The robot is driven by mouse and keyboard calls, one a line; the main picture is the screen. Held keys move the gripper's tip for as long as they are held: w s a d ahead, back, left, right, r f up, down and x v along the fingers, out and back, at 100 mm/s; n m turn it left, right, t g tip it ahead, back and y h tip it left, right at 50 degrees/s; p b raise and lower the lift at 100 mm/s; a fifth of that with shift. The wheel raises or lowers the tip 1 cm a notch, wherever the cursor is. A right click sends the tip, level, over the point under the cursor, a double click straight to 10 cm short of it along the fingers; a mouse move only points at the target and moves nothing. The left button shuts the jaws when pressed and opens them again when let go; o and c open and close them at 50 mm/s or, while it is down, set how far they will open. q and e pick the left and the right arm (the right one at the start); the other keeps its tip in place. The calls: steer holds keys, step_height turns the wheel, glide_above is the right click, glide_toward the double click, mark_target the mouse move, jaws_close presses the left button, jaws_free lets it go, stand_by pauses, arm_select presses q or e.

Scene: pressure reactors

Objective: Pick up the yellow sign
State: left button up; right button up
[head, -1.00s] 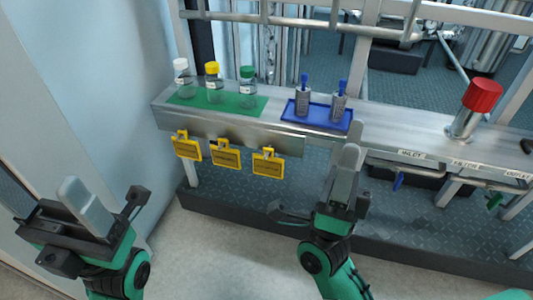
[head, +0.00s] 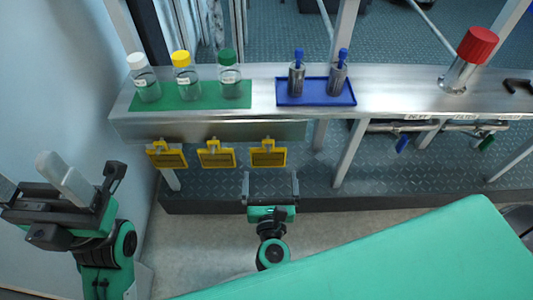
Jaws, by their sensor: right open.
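Three yellow signs hang in a row by hooks from the front of the metal shelf: a left one (head: 167,158), a middle one (head: 216,157) and a right one (head: 268,156). My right gripper (head: 270,178) is open and empty. In the picture its two fingers point up just below the right sign, one towards each side of it. I see no contact between them. My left gripper (head: 40,185) is at the left edge, well away from the signs; the gap between its fingers is unclear.
The metal shelf (head: 390,95) holds a green mat (head: 205,96) with three capped bottles, a blue tray (head: 316,98) with two metal cylinders, and a red-capped fitting (head: 475,47). Pipes with valve handles run below its right part. A pale wall (head: 50,90) bounds the left.

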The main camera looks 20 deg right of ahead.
mark_target(268, 157)
steer(key=b+x, duration=0.1)
steer(key=x, duration=0.8)
steer(key=shift+w, duration=0.45)
steer(key=c, duration=0.7)
steer(key=shift+r, duration=0.15)
steer(key=shift+c, duration=0.2)
